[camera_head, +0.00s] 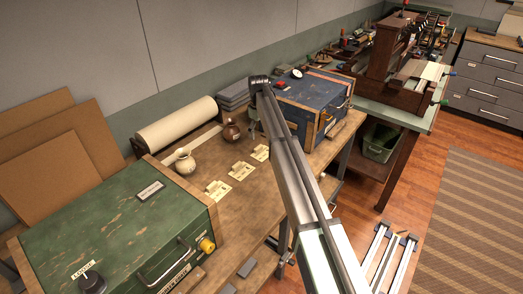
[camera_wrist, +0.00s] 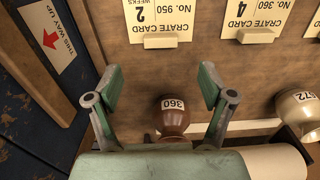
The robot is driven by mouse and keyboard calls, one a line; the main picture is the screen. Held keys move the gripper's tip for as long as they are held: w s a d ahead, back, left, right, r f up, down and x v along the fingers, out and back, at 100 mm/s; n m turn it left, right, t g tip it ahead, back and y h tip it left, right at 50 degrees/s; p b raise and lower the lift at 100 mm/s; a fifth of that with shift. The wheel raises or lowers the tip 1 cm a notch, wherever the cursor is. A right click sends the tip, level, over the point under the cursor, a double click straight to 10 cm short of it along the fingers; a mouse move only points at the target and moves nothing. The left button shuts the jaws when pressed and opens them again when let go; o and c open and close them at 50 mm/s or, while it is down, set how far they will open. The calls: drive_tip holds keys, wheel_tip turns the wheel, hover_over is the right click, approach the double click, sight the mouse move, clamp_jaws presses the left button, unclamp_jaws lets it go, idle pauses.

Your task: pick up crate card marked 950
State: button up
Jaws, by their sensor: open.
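The crate card marked 950 (camera_wrist: 157,16) lies on the wooden bench top (camera_wrist: 208,75), at the top of the wrist view, upside down there, with a small tan block (camera_wrist: 167,42) at its edge. It looks like the cream card nearest the blue crate in the head view (camera_head: 261,153). My gripper (camera_wrist: 160,72) is open and empty, its two green fingers apart, with the card beyond the fingertips. In the head view, my arm mostly hides the gripper (camera_head: 253,127). A brown vase labelled 360 (camera_wrist: 173,118) shows between the fingers, below the card.
Card No. 360 (camera_wrist: 258,14) and a third card (camera_wrist: 313,18) lie to the right. A cream vase (camera_wrist: 300,108) stands right; the brown vase (camera_head: 231,131) stands behind the cards. A blue crate (camera_head: 312,92) and green crate (camera_head: 105,225) flank them. A paper roll (camera_head: 177,122) lies behind.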

sight(259, 147)
drive_tip(key=shift+f+p, duration=1.4)
drive_tip(key=shift+f, duration=2.95)
drive_tip(key=c, duration=0.9)
